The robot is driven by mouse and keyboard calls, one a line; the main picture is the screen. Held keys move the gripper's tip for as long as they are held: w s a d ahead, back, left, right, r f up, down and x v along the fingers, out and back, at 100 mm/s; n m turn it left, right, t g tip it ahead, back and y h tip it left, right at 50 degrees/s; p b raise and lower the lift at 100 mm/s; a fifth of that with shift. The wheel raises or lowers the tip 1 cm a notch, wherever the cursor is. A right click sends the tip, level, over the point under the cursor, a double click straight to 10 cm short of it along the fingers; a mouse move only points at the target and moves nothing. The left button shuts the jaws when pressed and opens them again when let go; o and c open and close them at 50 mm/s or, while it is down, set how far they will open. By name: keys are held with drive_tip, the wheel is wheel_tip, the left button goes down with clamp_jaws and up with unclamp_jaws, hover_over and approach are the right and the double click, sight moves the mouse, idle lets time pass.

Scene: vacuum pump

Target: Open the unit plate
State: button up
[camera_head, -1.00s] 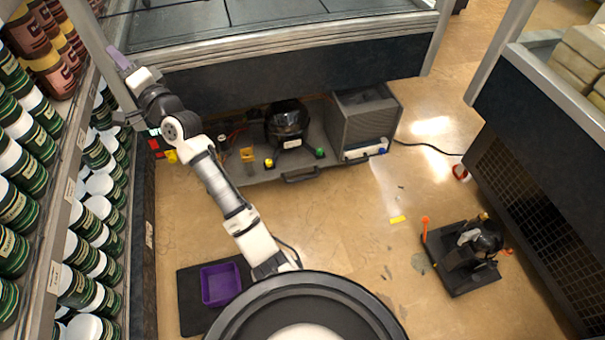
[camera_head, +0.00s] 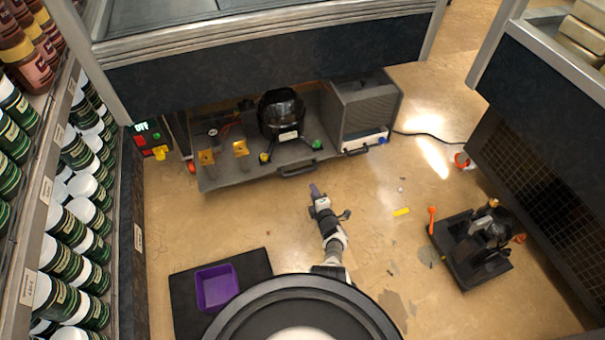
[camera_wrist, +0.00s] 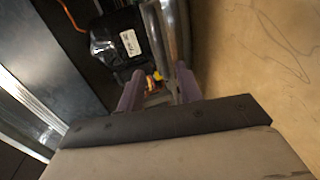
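The unit plate (camera_head: 240,182) is a grey slab on the floor under the refrigerated case, with a dark handle (camera_head: 297,170) on its front edge. A black compressor (camera_head: 282,115) stands on it and also shows in the wrist view (camera_wrist: 110,50). Two yellow fittings (camera_head: 240,149) stand on its left part. My gripper (camera_head: 314,190) is in front of the plate, just below and right of the handle, apart from it. In the wrist view, its two purple fingers (camera_wrist: 158,88) are spread, with no held object visible between them.
A grey louvred box (camera_head: 362,117) stands at the plate's right. A control box (camera_head: 151,138) reading OFF is at the left. A purple bin (camera_head: 216,306) sits on a black mat (camera_head: 182,292). A black pump (camera_head: 480,245) stands on the right floor. The floor before the plate is mostly clear.

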sight(303, 172)
drive_tip(key=b+x, duration=1.1)
drive_tip(key=x, duration=0.1)
drive_tip(key=shift+w+a+f, duration=0.1)
drive_tip(key=shift+w+f, duration=0.1)
drive_tip(key=shift+w, duration=0.05)
drive_tip(key=shift+w+a+r+b, duration=0.1)
drive_tip(key=shift+w+a+b, duration=0.1)
drive_tip(key=shift+w+b, duration=0.25)
clamp_jaws()
